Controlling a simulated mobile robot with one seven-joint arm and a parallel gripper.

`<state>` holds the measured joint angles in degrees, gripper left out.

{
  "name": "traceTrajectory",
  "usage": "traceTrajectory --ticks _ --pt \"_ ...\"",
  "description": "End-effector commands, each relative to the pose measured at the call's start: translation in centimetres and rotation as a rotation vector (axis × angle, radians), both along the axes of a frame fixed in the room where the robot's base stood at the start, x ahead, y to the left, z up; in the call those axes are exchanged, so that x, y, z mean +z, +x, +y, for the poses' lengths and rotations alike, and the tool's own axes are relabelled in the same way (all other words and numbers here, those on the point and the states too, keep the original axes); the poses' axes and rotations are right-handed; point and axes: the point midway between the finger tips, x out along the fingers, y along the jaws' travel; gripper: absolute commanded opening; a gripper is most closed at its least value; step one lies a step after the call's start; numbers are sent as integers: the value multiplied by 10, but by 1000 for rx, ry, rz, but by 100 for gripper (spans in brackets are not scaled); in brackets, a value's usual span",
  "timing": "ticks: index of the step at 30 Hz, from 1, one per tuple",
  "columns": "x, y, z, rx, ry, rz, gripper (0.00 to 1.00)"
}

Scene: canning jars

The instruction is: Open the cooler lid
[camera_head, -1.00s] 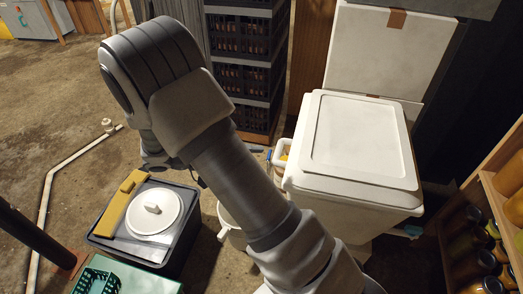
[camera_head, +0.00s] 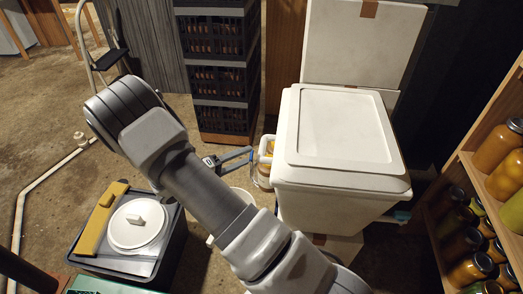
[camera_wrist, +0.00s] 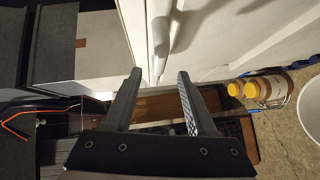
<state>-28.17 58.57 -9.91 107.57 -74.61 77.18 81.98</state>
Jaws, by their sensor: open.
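The white cooler (camera_head: 325,205) stands right of centre in the head view. Its lid (camera_head: 340,125), with a raised rectangular panel, lies flat and closed on top. In the wrist view the cooler's pale side (camera_wrist: 235,35) fills the upper right, with a rounded white edge running down toward the fingers. My gripper (camera_wrist: 158,88) is open and empty, its two dark fingers pointing at the lower end of that edge. Whether a fingertip touches it I cannot tell.
A small carrier with yellow-lidded jars (camera_wrist: 262,88) sits left of the cooler. A jar shelf (camera_head: 485,165) is at the right. A dark bin with a white round lid (camera_head: 136,222) stands at lower left.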

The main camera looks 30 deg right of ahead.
Motion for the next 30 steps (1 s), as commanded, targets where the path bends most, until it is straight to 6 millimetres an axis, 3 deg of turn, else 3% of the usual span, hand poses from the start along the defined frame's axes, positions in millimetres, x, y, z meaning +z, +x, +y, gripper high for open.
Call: traceTrajectory --ticks 3,10,15,23,26,30 --pt "-5 5 -27 -4 -1 0 57" --pt "-9 12 -61 -2 0 0 57" --pt "-10 14 -72 0 0 0 57" --pt "-10 15 -73 0 0 0 57" --pt "-10 15 -73 0 0 0 44" --pt "-10 15 -73 0 0 0 19"
